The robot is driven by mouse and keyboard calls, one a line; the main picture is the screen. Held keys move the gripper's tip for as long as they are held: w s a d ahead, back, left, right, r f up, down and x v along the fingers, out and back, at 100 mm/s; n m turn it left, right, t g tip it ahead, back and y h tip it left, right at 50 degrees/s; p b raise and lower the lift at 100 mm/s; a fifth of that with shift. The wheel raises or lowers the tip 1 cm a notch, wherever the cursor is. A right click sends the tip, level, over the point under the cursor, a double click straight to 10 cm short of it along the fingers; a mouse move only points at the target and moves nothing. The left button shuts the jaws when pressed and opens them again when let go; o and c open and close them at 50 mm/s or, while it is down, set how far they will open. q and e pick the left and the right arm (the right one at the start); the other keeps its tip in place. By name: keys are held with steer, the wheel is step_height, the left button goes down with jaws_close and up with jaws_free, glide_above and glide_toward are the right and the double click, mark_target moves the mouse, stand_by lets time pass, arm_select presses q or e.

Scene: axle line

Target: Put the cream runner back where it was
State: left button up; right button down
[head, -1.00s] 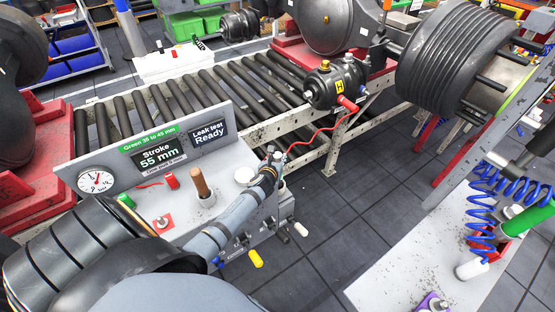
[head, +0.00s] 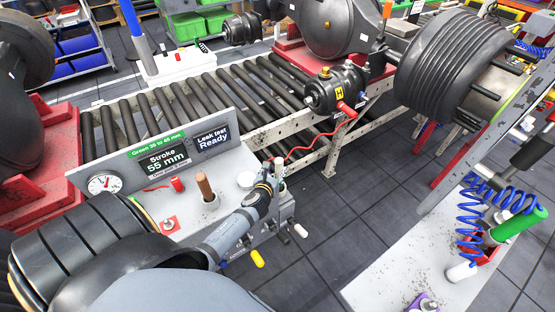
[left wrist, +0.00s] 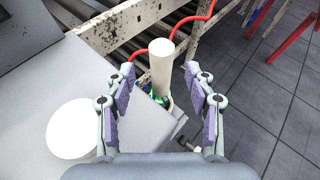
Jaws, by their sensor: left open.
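A cream upright cylinder, which looks like the runner (left wrist: 161,66), stands at the bench's corner in the left wrist view. A green ring shows at its foot; what lies under it is partly hidden. It shows small in the head view (head: 281,163). My left gripper (head: 273,172) is at that corner of the bench. In the left wrist view its two purple-padded fingers (left wrist: 160,85) are spread, one on each side of the cylinder, with gaps between. My right gripper is not in view.
The grey test bench (head: 185,232) carries a display panel (head: 160,158), a wooden handle (head: 204,188) and a white disc (left wrist: 74,129). A red hose (head: 308,149) runs behind the corner to a black chamber (head: 335,90). The roller conveyor (head: 215,95) lies behind.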

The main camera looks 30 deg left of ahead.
arm_select(q)
steer(key=p+v, duration=0.1)
steer(key=v, duration=0.3)
steer(key=shift+s+d+r, duration=0.1)
steer(key=shift+s, duration=0.15)
